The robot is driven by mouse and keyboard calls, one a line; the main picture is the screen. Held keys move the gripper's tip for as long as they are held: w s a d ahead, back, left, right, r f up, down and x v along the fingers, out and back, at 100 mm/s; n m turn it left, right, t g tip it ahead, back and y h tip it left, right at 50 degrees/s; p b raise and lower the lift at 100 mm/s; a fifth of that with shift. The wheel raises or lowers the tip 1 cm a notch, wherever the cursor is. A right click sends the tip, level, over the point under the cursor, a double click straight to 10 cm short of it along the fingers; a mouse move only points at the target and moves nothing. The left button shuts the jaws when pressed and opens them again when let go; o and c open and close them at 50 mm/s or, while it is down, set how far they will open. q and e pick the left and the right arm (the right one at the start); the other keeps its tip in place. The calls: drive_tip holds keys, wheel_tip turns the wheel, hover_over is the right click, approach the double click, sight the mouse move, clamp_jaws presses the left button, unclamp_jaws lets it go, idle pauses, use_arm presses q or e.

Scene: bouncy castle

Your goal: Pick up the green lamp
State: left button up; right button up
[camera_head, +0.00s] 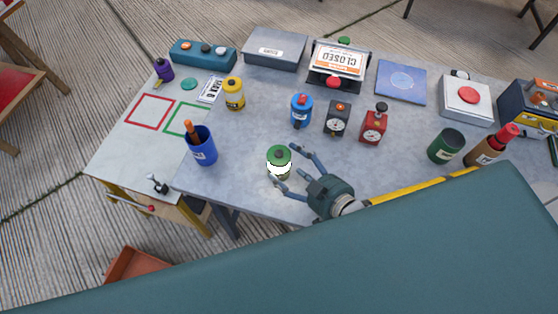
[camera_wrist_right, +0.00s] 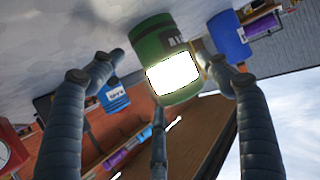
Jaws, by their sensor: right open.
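The green lamp (camera_head: 279,155), a small green cylinder with a bright white glowing band, stands on the grey table near its front edge. It also shows large in the right wrist view (camera_wrist_right: 152,42), at top centre. My right gripper (camera_head: 285,163) is open, its fingers pointing left toward the lamp. In the right wrist view the open fingers (camera_wrist_right: 160,64) spread to either side of the lamp, with a third finger in front of it. I cannot tell whether any finger touches it. My left gripper is not in view.
A blue cup (camera_head: 202,149) with an orange-handled item stands left of the lamp. Behind are a blue canister (camera_head: 301,113), a black timer (camera_head: 337,121) and a red timer (camera_head: 373,127). A dark green can (camera_head: 445,147) stands at right. The tabletop around the lamp is clear.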

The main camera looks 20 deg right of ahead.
drive_tip(key=shift+x, duration=1.15)
drive_tip(key=c, duration=1.1)
drive_tip(key=shift+r, duration=0.1)
drive_tip(key=shift+c, duration=0.2)
